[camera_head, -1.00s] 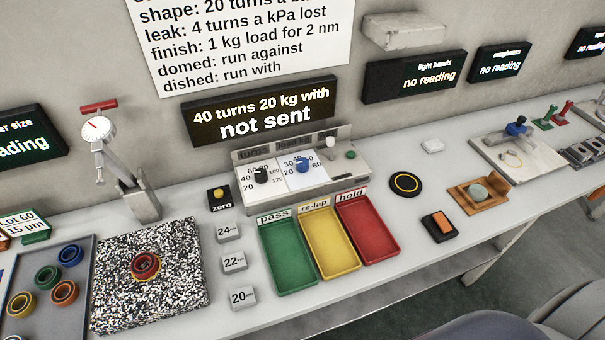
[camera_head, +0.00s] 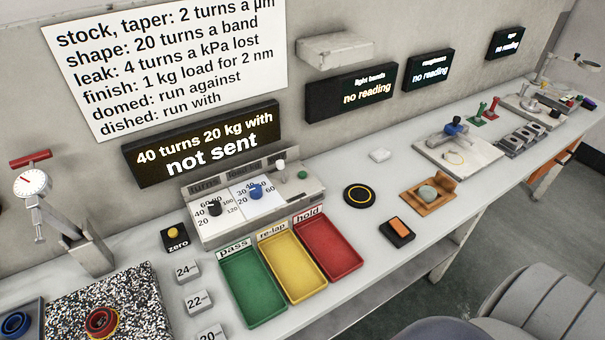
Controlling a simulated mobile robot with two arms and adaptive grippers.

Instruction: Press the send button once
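A grey control box (camera_head: 228,232) stands on the bench at centre. It carries a black knob (camera_head: 214,208), a blue knob (camera_head: 256,192), a white-tipped switch (camera_head: 280,167) and a small green button (camera_head: 303,174) at its right end. No label reading "send" is legible; the green button is the only button-like part I see on the box. The display (camera_head: 200,142) behind it reads "40 turns 20 kg with not sent". Neither of my grippers is in view.
Green (camera_head: 232,263), yellow (camera_head: 276,246) and red (camera_head: 323,230) trays sit in front of the box. A yellow zero button (camera_head: 174,235) stands to its left. A black disc (camera_head: 360,195) and an orange-topped block (camera_head: 397,230) lie to its right, with clear bench between.

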